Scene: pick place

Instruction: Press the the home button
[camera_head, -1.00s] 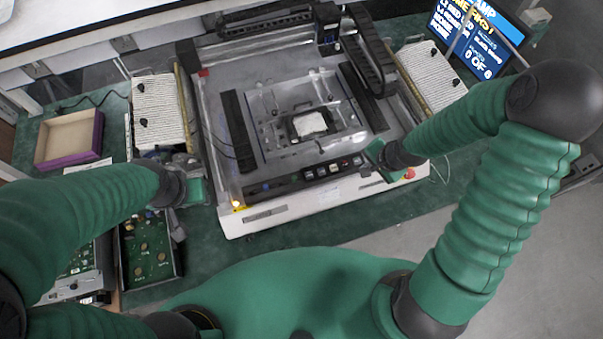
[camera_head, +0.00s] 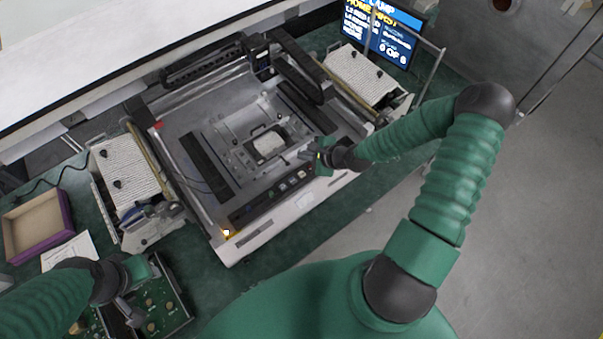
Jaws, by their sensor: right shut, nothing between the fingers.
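The machine (camera_head: 212,128) stands on the green table, with a dark button strip along its front edge. Several small buttons (camera_head: 284,187) show on the strip; which one is the home button is too small to tell. My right gripper (camera_head: 312,157) is shut and empty, at the right end of the button strip, close above it. I cannot tell whether it touches the machine. My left gripper (camera_head: 135,292) is at the lower left, over the green circuit boards, far from the buttons. Its fingers are not clear.
A screen (camera_head: 383,32) stands at the back right. White ribbed trays (camera_head: 125,173) flank the machine. An open purple-sided box (camera_head: 35,228) and a white paper (camera_head: 70,250) lie at the left. A circuit board (camera_head: 163,305) lies at the lower left. Floor is free at the right.

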